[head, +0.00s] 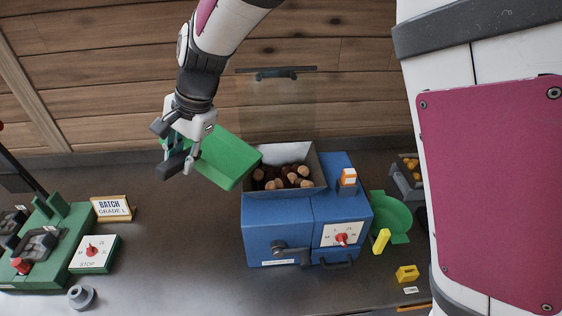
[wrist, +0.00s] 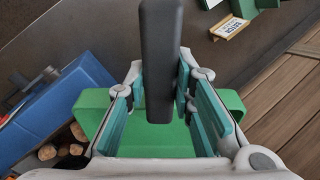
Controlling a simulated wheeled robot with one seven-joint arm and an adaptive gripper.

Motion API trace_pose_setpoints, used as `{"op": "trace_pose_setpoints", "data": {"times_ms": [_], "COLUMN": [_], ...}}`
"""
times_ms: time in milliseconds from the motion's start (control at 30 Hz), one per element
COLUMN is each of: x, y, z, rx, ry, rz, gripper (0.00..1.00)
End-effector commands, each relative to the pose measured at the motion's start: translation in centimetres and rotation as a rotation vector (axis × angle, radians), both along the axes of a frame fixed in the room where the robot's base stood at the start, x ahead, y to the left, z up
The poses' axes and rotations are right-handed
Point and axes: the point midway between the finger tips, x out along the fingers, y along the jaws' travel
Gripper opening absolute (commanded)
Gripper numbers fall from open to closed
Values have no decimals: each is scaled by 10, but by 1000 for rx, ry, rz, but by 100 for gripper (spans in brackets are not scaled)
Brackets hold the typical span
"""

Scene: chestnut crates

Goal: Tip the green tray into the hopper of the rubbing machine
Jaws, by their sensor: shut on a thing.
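The green tray (head: 228,158) hangs from my gripper (head: 182,150) just left of the hopper, tilted with its right end lower and close to the hopper's left rim. No contents show on its visible side. In the wrist view my gripper (wrist: 160,105) has its fingers either side of a dark bar (wrist: 160,55), with the green tray (wrist: 155,140) behind. The blue rubbing machine (head: 280,225) carries the open grey hopper (head: 317,166). Several brown and tan round pieces (head: 290,178) lie in the hopper.
A green device (head: 45,245), a batch sign (head: 112,208) and a stop box (head: 95,253) stand at left. The bench between is clear.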

Motion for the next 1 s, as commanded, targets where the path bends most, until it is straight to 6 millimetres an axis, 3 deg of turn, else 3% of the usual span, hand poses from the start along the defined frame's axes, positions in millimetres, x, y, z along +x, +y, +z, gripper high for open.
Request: {"op": "trace_pose_setpoints", "data": {"times_ms": [500,1000], "x": [-2,-2], "y": [50,71], "z": [-35,-68], "rx": [-262,-431], "ry": [-25,-38], "rz": [4,-2], "gripper": [0,0]}}
